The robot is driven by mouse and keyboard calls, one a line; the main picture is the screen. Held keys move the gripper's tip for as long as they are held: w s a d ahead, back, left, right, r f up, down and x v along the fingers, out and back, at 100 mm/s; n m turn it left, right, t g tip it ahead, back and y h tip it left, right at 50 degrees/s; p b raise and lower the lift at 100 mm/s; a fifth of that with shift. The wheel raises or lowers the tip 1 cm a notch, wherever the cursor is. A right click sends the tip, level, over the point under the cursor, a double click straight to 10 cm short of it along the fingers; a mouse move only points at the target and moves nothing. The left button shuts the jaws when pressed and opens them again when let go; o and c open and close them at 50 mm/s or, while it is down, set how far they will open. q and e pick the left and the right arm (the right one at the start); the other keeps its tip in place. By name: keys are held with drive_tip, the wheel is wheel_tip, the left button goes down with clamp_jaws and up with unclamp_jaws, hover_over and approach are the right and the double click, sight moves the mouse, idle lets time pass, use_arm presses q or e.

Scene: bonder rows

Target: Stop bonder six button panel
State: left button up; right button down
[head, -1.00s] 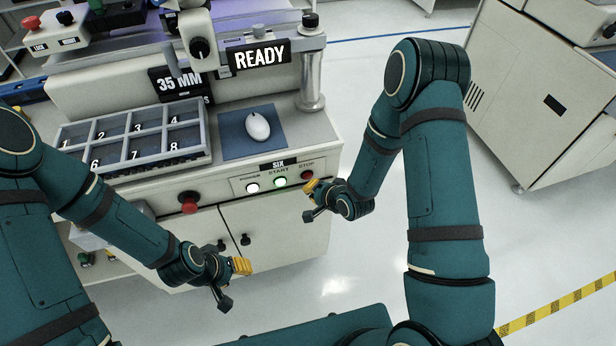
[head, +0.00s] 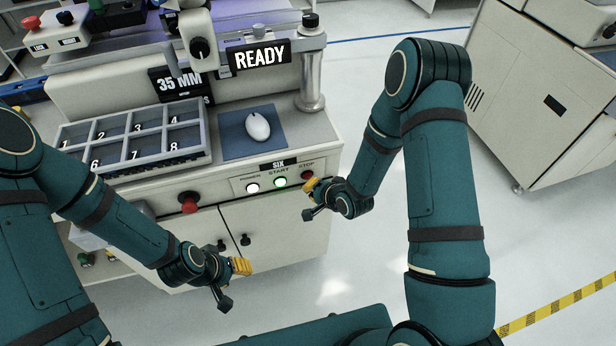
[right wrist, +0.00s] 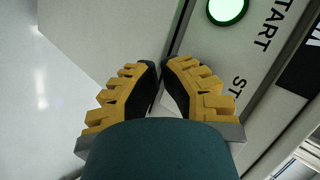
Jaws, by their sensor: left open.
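The bonder's panel (head: 234,183), labelled SIX (head: 278,164), has a white POWER button (head: 252,188), a lit START button (head: 280,183) and a red STOP button (head: 307,175). My right gripper (head: 311,186) is just in front of the panel's right end, by the STOP button. In the right wrist view its yellow-ridged fingers (right wrist: 162,68) come together at the tips with nothing seen between them. The START button (right wrist: 228,8) shows there, but the STOP button is hidden by the fingers. Whether they touch it, I cannot tell. My left gripper (head: 238,268) is open, low before the cabinet doors.
A larger red knob (head: 188,202) sits left of the panel. Above are a numbered tray (head: 210,135), a white mouse (head: 257,127) on a blue mat (head: 232,148) and a READY sign (head: 260,57). Clear floor (head: 540,235) lies to the right.

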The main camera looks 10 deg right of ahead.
drive_tip(key=shift+w, duration=0.1)
idle(0.5)
drive_tip(key=shift+w, duration=0.35)
drive_tip(key=shift+w+b, duration=0.4)
drive_tip(key=shift+w, duration=0.05)
idle(0.6)
drive_tip(key=shift+s, duration=0.9)
drive_tip(key=s+b, duration=0.1)
drive_tip(key=s, duration=0.4)
idle(0.4)
idle(0.7)
